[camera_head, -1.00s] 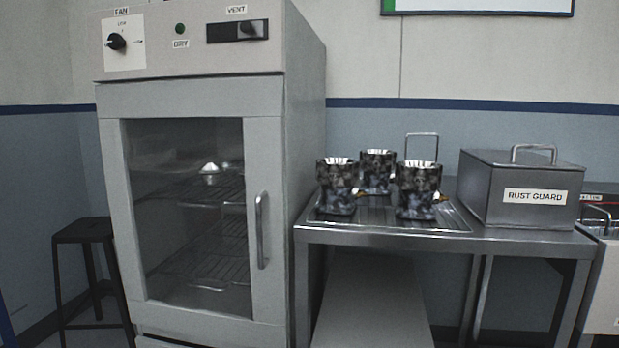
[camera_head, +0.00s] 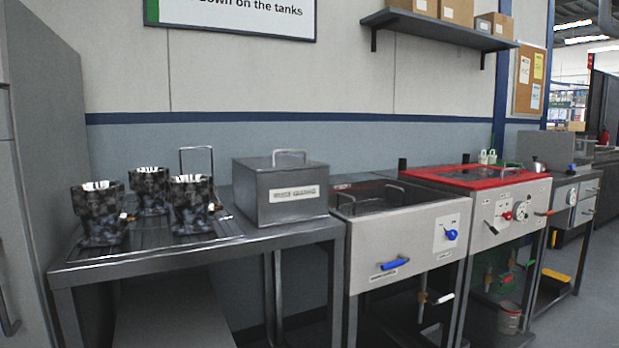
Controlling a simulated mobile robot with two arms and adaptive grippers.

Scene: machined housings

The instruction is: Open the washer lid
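A tank unit with a red-rimmed top (camera_head: 440,181) stands right of centre. Its front panel (camera_head: 540,195) has a red knob, a dial and several handles. A dark surface with a bar handle lies inside the red rim; I cannot tell whether it is a shut lid. To its left is a grey tank unit (camera_head: 405,238) with a blue knob, a blue lever and a bar handle over its dark top. No label that I can read says which unit is the washer. Neither of my grippers is in view.
Several dark mottled housings (camera_head: 192,205) stand on a steel drain table (camera_head: 150,262) at left. A lidded metal box (camera_head: 279,192) sits at the table's right end. A grey cabinet (camera_head: 50,150) edges the left. A bucket (camera_head: 509,318) sits under the red-rimmed unit.

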